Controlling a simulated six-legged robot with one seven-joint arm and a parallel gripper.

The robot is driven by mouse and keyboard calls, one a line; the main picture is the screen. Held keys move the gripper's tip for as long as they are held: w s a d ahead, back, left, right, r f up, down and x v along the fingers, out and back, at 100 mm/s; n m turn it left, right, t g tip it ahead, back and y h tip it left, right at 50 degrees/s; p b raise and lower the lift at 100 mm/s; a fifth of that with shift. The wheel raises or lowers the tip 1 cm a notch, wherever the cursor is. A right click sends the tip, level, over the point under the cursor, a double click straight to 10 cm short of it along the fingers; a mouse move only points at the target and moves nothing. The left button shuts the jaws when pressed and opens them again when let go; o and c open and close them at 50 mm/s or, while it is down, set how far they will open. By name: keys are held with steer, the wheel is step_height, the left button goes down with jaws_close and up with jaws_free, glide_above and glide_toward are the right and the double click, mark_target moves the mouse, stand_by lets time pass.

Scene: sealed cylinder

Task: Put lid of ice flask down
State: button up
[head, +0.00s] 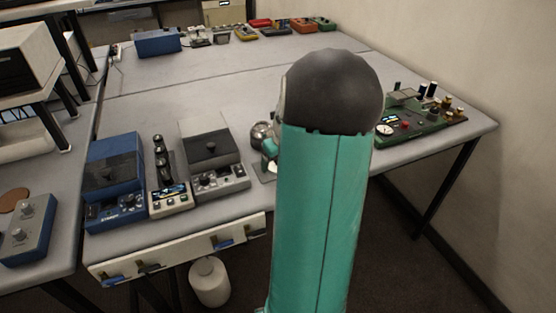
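My own teal arm link with a dark rounded end rises through the middle of the head view and blocks part of the table. My gripper is not visible; it may be hidden behind this link. A small round metallic thing (261,132) shows just left of the link, partly covered; I cannot tell whether it is the ice flask or its lid. A white rounded canister (209,281) with a narrow top stands on the floor below the table's front edge. I cannot tell whether it is the flask. No lid can be made out clearly.
The grey table (240,90) has a wide clear middle. A blue device (115,177), a slim device with knobs (168,178) and a grey device (212,158) stand front left. A green circuit panel (425,118) lies right. Several small coloured boxes line the back.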

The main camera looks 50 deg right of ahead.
steer(key=shift+r, duration=0.15)
steer(key=v, duration=1.2)
steer(key=w+a+r+n, duration=0.2)
steer(key=a+r+n, duration=0.1)
steer(key=a+n, duration=0.7)
steer(key=w+a+r+n, duration=0.25)
steer(key=a+n, duration=0.45)
steer(key=a, duration=0.5)
steer(key=s+a+n+t, duration=0.1)
steer(key=s+a+n, duration=0.2)
steer(key=a+n, duration=0.3)
steer(key=s+a+n, duration=0.2)
steer(key=a+n, duration=0.4)
steer(key=n, duration=0.3)
steer(key=s+a+n+t+y, duration=0.1)
steer(key=s+a+n, duration=0.2)
steer(key=a+n, duration=0.3)
steer(key=shift+s+n+t, duration=0.3)
steer(key=shift+n, duration=0.6)
